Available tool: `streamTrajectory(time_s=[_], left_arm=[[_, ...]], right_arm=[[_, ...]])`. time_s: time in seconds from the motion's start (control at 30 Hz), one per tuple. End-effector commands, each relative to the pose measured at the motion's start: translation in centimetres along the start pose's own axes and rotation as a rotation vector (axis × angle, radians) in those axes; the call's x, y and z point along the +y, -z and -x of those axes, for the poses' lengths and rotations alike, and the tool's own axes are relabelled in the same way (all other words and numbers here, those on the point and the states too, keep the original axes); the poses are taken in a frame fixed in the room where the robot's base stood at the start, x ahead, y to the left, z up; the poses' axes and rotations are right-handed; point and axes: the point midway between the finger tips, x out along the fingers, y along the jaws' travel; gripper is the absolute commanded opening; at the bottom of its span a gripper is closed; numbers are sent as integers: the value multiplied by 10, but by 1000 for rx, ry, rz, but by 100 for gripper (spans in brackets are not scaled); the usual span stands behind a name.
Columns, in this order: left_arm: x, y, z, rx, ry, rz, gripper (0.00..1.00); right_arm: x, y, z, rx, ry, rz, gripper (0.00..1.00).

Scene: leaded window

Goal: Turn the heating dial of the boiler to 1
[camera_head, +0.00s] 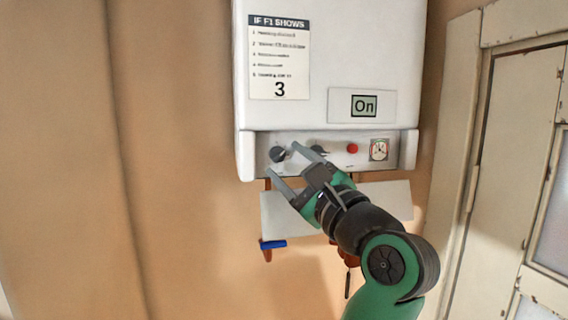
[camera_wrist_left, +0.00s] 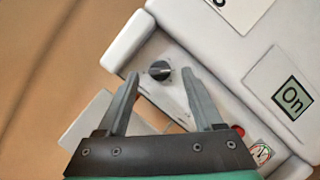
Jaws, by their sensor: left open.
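The white boiler (camera_head: 330,60) hangs on the wall, with a grey control strip along its lower edge. A dark round dial (camera_head: 278,154) sits at the strip's left; it also shows in the wrist view (camera_wrist_left: 160,70). I cannot read the dial labels. My left gripper (camera_head: 281,158) is open, its fingertips on either side of the left dial in both views. Whether they touch it, I cannot tell. My right gripper is not in view.
A red button (camera_head: 352,148) and a round gauge (camera_head: 379,149) sit right of the dials. A display (camera_head: 364,106) reads "On". A notice (camera_head: 279,60) ends in a large "3". A white panel (camera_head: 278,218), blue handle (camera_head: 272,244) and pipes lie below. A window frame stands right.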

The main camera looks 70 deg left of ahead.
Motion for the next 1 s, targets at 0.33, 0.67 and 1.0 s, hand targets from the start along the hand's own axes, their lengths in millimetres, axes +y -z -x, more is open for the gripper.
streamTrajectory(time_s=[0.33, 0.67, 1.0], left_arm=[[1, 2, 80, 4, 2, 1, 68], [0, 0, 96, 0, 0, 0, 68], [0, 0, 96, 0, 0, 0, 68]], right_arm=[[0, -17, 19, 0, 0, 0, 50], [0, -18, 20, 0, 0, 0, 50], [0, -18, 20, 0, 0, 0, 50]])
